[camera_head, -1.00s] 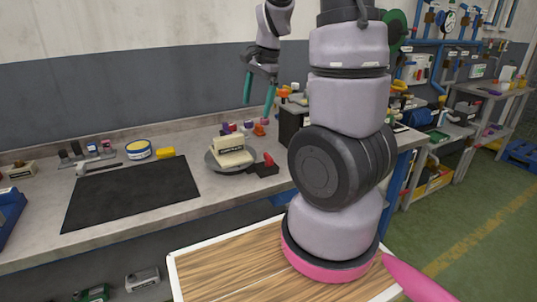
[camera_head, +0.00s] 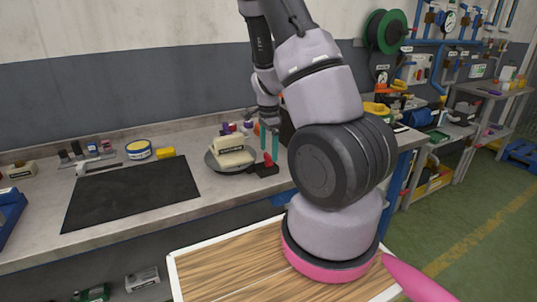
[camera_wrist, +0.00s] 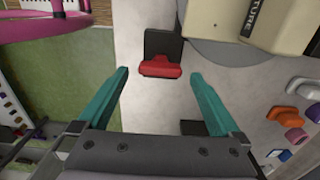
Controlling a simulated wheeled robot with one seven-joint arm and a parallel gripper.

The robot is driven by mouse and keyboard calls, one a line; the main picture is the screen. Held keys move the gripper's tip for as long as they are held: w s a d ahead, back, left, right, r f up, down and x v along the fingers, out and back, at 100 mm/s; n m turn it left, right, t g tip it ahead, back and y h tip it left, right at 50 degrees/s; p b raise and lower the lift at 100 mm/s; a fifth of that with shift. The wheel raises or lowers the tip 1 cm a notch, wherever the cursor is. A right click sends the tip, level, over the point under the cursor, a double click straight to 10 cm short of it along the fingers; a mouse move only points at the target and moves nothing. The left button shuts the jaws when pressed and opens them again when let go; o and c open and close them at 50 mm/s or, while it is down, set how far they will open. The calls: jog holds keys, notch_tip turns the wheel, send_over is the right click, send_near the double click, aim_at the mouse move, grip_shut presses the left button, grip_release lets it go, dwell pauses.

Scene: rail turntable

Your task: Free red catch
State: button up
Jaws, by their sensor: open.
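The red catch (camera_head: 268,160) sits on a small black block (camera_head: 266,170) beside the round grey turntable (camera_head: 216,167) on the bench. In the wrist view the red catch (camera_wrist: 160,66) lies ahead of and between the teal fingertips, on its black base (camera_wrist: 164,45). A cream block (camera_head: 231,154) with dark lettering rests on the turntable; its label (camera_wrist: 264,30) is partly readable in the wrist view. My gripper (camera_head: 269,150) is open, fingers pointing down, just above the catch. It also shows in the wrist view (camera_wrist: 158,75), with nothing between its fingers.
Several small coloured pieces (camera_wrist: 295,137) lie on the bench behind the turntable. A dark box (camera_head: 288,128) stands close behind my gripper.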

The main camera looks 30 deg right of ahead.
jog(key=shift+f, duration=1.15)
jog(key=c, duration=1.3)
